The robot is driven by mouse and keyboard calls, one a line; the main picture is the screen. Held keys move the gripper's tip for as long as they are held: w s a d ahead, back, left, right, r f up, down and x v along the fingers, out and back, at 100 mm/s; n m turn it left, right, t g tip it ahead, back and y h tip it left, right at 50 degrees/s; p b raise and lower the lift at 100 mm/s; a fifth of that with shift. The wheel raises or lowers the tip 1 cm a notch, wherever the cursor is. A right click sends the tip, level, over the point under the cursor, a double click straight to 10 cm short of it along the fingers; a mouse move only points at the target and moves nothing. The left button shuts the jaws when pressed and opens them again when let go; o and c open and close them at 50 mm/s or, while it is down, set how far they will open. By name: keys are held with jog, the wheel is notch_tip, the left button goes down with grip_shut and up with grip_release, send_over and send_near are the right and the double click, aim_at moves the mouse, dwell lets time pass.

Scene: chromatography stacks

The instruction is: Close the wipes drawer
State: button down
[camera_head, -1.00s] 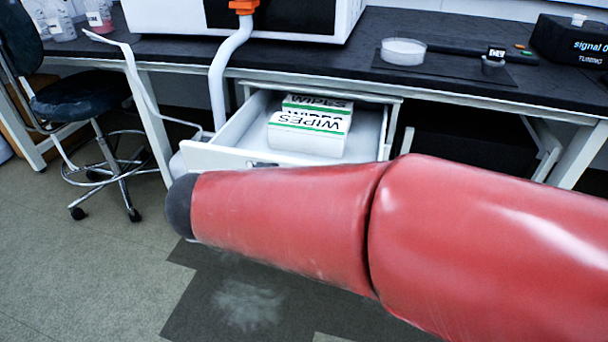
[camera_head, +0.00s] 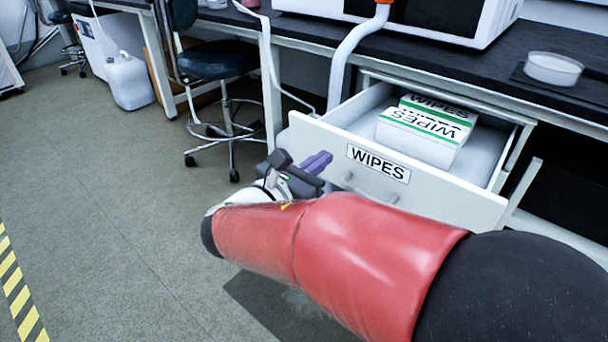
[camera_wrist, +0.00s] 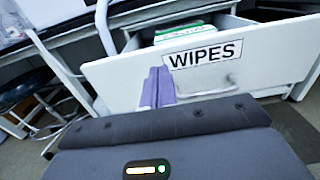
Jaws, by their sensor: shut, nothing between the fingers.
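The wipes drawer (camera_head: 440,195) is white, labelled WIPES, and stands pulled out from under the bench. Two WIPES boxes with green stripes (camera_head: 425,135) lie inside it. In the wrist view the drawer front (camera_wrist: 120,75) fills the upper part, with its metal handle (camera_wrist: 215,90) below the label. My gripper (camera_head: 318,163) has purple fingers, is shut and empty, and is near the left part of the drawer front. In the wrist view the fingers (camera_wrist: 158,87) overlap the drawer front just left of the handle. I cannot tell whether they touch it.
A black benchtop (camera_head: 480,70) runs above the drawer. A white hose (camera_head: 345,65) hangs down left of the drawer. A dark stool (camera_head: 212,60) and a white jug (camera_head: 128,80) stand to the left. The floor at left is open, with yellow-black tape (camera_head: 15,285).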

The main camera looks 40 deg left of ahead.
aim_at(348, 140)
jog(key=w, duration=0.6)
jog(key=shift+d, duration=0.25)
jog(key=shift+w, duration=0.2)
